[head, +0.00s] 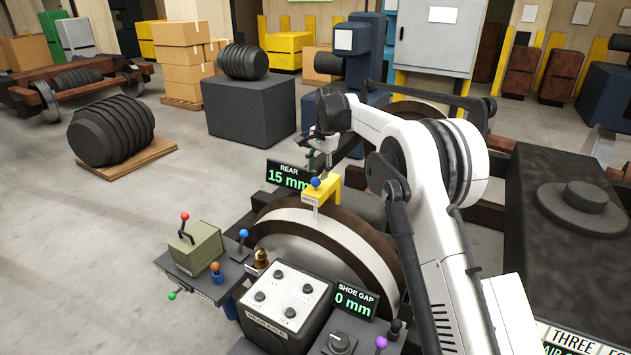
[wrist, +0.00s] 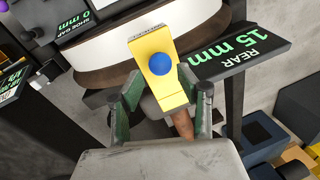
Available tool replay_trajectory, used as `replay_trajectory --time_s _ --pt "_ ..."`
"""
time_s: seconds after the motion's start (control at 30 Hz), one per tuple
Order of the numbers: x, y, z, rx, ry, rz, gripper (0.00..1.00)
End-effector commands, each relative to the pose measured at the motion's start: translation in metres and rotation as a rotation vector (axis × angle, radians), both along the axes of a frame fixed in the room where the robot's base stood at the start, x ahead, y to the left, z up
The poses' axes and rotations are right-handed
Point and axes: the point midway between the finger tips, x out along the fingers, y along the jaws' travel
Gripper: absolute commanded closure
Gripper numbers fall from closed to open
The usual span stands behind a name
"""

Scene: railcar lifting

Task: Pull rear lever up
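A yellow block with a blue ball knob (head: 316,183) sits at the top of the brown-and-white wheel, beside the REAR display (head: 289,176), which reads 15 mm. My gripper (head: 319,157) is just above and behind this block. In the wrist view, my gripper (wrist: 168,90) has its green fingers spread, one on each side of the yellow block's near end (wrist: 157,62), with gaps visible. Several ball-topped levers stand on the control panel at lower left, including a red one (head: 185,216) and a blue one (head: 243,234). I cannot tell which is the rear lever.
A dark control box (head: 285,299) with several knobs stands before the wheel (head: 345,250). The SHOE GAP display (head: 354,300) reads 0 mm. A purple-topped lever (head: 381,343) is at the bottom. Open floor lies to the left.

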Motion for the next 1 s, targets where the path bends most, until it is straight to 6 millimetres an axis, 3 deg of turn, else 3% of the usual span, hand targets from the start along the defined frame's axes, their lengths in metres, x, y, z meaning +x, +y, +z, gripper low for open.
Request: replay_trajectory --time_s 0.3,0.73,1.0 --pt "0.005 0.007 -0.044 0.0 0.0 0.001 0.65" --pt "0.006 0.009 -0.054 0.0 0.0 0.001 0.65" --pt "0.006 0.009 -0.054 0.0 0.0 0.001 0.98"
